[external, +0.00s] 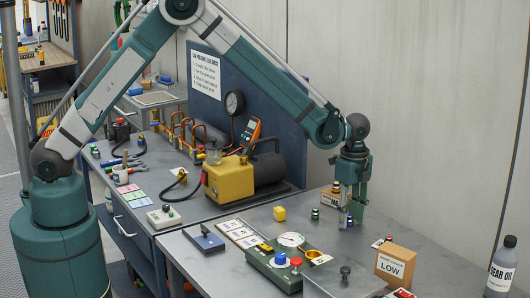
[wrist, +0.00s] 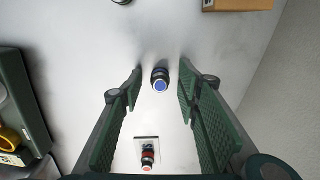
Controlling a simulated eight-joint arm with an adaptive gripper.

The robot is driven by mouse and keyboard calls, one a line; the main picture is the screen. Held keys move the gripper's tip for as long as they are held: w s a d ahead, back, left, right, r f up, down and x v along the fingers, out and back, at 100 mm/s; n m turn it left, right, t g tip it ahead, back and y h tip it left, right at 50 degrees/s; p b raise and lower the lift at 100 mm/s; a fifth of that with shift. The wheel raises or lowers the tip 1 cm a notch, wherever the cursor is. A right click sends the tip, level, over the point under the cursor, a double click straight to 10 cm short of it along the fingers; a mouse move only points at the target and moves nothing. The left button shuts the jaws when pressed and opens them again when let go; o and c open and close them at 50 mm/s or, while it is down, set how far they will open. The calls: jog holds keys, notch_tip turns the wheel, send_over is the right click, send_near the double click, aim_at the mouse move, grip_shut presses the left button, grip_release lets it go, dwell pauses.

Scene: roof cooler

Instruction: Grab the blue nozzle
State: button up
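The blue nozzle (wrist: 160,79) is a small dark fitting with a blue top. It stands on the grey table between my gripper's fingertips in the wrist view. My gripper (wrist: 160,85) is open, pointing down, with a green pad on each side of the nozzle and a visible gap to both. In the external view my gripper (external: 350,208) is low over the right-hand table, and the nozzle there is largely hidden by the fingers. A red-topped nozzle (wrist: 148,158) stands on a white card, nearer the palm side of the wrist view.
A green-ringed nozzle (external: 315,214) and a yellow block (external: 279,213) stand left of my gripper. A cardboard box (external: 330,197) is close behind it. A green gauge box (external: 274,269), a carton marked LOW (external: 396,265) and an oil bottle (external: 501,268) stand nearer the front.

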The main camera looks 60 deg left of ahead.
aim_at(350, 215)
dwell(0.4)
jog(key=c, duration=1)
jog(key=shift+r, duration=0.2)
jog(key=shift+r, duration=4.85)
